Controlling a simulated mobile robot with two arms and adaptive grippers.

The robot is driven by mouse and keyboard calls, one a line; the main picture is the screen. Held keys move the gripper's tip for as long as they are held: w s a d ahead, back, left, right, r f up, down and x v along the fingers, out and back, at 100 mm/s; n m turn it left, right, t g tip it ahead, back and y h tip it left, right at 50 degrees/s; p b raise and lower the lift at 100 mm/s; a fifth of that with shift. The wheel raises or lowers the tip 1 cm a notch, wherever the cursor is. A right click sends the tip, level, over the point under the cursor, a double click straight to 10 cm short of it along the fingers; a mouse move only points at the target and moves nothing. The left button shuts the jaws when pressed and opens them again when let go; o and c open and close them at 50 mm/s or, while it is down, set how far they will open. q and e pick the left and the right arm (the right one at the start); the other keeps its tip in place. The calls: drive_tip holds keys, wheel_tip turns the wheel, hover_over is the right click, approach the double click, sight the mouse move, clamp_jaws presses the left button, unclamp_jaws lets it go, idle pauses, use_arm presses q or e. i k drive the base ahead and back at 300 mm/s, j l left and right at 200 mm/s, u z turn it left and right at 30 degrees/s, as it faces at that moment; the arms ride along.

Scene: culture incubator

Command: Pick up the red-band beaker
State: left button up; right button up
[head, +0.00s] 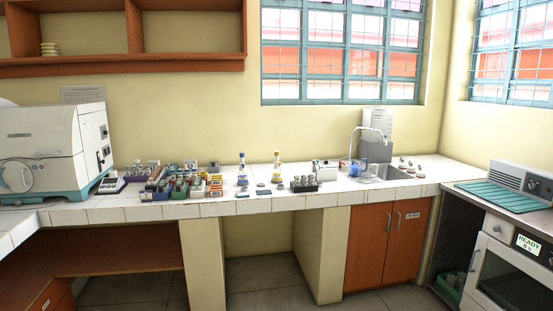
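I cannot make out a beaker with a clear red band from this distance. A blue-tinted vessel (354,168) stands on the white tiled counter (330,188) beside the sink. Several small pieces with reddish or dark parts (411,168) stand at the counter's right end, too small to identify. A flask with a blue top (242,170) and one with a yellow top (277,168) stand near the counter's middle. Neither of my grippers is in view.
Crowded racks of vials (180,185) fill the left counter, next to a large white machine (45,150). A dark rack (304,184) stands mid-counter. A sink (390,173) with a tap lies right of it. A white incubator-like unit (510,255) stands at right. The floor (270,285) ahead looks clear.

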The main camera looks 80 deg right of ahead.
sight(403, 161)
drive_tip(key=l+z, duration=0.15)
drive_tip(key=z, duration=0.3)
drive_tip(key=l+z, duration=0.15)
drive_tip(key=z, duration=0.3)
drive_tip(key=l+z, duration=0.2)
drive_tip(key=z, duration=0.25)
drive_tip(key=l+z, duration=0.15)
drive_tip(key=z, duration=0.3)
drive_tip(key=l+z, duration=0.15)
drive_tip(key=z, duration=0.3)
drive_tip(key=i+l+z, duration=0.4)
drive_tip(key=l, duration=0.15)
drive_tip(key=i+l+z, duration=0.8)
drive_tip(key=i+l, duration=0.15)
drive_tip(key=i, duration=0.35)
drive_tip(key=i+l, duration=0.15)
drive_tip(key=i, duration=0.3)
